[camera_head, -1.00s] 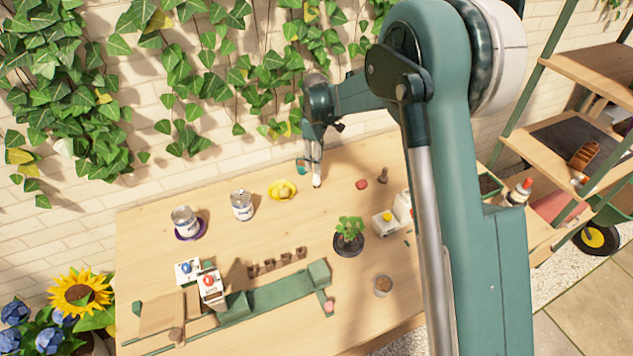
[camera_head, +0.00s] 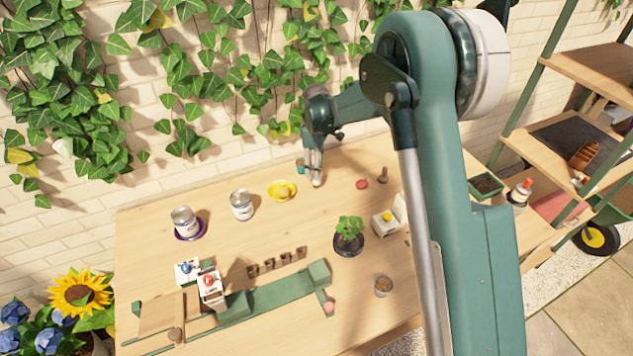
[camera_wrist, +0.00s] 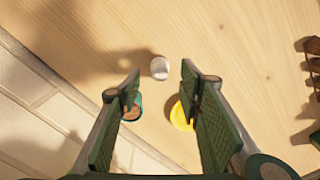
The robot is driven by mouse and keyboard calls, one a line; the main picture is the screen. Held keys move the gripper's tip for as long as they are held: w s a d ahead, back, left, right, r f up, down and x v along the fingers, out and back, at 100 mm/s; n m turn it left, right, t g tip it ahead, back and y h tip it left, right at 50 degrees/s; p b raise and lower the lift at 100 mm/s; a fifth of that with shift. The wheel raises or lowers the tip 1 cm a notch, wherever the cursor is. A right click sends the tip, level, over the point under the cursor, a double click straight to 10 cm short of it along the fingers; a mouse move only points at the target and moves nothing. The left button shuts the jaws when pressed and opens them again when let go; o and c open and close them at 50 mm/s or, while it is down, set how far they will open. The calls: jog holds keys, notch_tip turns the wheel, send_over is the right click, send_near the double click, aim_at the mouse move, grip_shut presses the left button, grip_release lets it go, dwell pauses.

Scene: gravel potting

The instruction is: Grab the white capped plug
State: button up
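The white capped plug (camera_head: 317,181) stands on the wooden table near the wall, directly below my gripper. In the wrist view the plug (camera_wrist: 160,68) shows as a whitish rounded top in the gap between my fingertips, slightly beyond them. My gripper (camera_head: 314,163) points down over it; in the wrist view my gripper (camera_wrist: 159,80) is open with nothing between the pads. I cannot tell whether the fingertips reach down beside the plug.
A teal-rimmed container (camera_wrist: 132,108) sits close to the left finger. A yellow dish (camera_head: 284,192) lies close to the right finger. Two tins (camera_head: 242,205) stand farther left. A red piece (camera_head: 362,184) and a brown plug (camera_head: 383,175) lie to the right.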

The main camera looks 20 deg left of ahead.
jog(key=shift+f, duration=2.1)
jog(key=shift+c, duration=0.2)
jog(key=c, duration=0.9)
